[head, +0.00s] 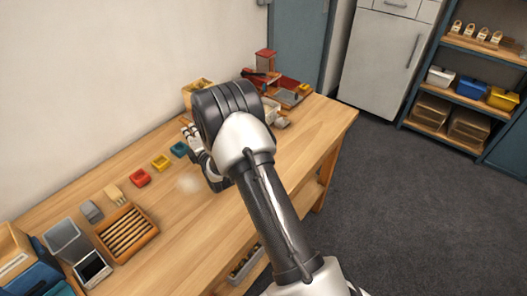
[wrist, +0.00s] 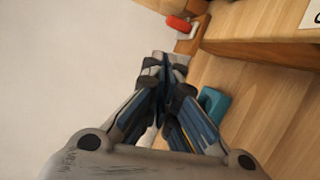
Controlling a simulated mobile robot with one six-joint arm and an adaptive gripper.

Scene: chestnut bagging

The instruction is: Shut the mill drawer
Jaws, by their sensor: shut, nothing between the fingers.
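My gripper (head: 188,133) is low over the workbench, left of my arm's wrist in the head view. In the wrist view its fingers (wrist: 165,68) are together with nothing between them. I cannot clearly make out the mill drawer or how far open it is. A wooden box-like piece (wrist: 250,52) with a white label lies to the right beyond the fingertips in the wrist view, apart from them. A red part (wrist: 178,24) shows just past the fingertips. My arm hides part of the bench's far half in the head view.
The workbench (head: 75,200) carries a teal block (head: 179,149), a yellow one (head: 160,162), a red one (head: 140,177) and a slotted wooden tray (head: 153,221). A red machine (head: 265,60) stands at the far end. A wall borders the left side.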

